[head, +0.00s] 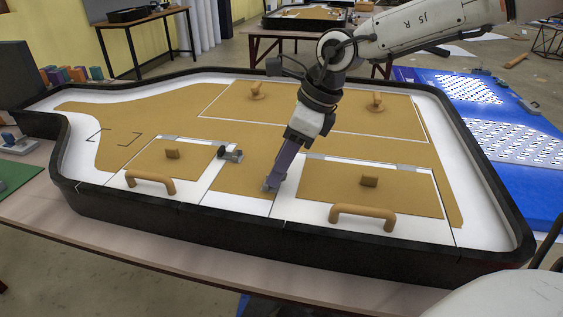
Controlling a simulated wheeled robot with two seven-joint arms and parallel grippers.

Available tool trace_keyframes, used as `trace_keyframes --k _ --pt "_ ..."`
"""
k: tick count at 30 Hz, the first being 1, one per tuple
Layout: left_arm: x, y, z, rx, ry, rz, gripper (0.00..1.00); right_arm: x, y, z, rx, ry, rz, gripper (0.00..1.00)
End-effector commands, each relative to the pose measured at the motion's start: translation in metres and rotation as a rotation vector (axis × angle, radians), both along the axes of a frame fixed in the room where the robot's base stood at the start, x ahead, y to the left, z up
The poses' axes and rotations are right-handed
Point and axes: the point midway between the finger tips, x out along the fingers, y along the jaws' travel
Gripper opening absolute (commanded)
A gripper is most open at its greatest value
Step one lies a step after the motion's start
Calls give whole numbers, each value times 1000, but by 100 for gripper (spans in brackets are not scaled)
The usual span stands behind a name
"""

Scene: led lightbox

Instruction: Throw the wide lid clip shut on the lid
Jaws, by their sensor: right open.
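The lightbox (85,193) is a wide black-rimmed tray with white and tan panels. The wide lid (400,190) is the tan panel at the front right, with a bar handle (363,214) along its front edge and a small tan knob (369,181). It lies flat. A small dark and silver clip (230,153) stands on the strip between the two front lids, left of my right gripper. I cannot tell whether it belongs to the wide lid. My right gripper (270,185) is open, pointing down over the strip just left of the wide lid. My left gripper is out of view.
A smaller front lid (165,165) with a bar handle (150,182) lies to the left. Two tan knobs (257,91) (376,102) rise from the back panel. A blue table (520,160) stands at right. Colored blocks (65,75) sit at left.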

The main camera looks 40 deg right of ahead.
Motion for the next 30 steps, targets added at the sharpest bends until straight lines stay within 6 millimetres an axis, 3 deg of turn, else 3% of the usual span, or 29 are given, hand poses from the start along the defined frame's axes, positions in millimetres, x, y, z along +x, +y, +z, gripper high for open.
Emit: trace_keyframes --k 5,12,19,30 --pt "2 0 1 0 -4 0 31 0 0 0 0 0 0 39" --pt "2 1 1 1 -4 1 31 0 0 0 0 0 0 1" --pt "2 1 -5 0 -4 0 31 -1 -1 -2 15 -15 -1 1" --pt "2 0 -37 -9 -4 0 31 -9 -7 -12 131 -150 -1 1"
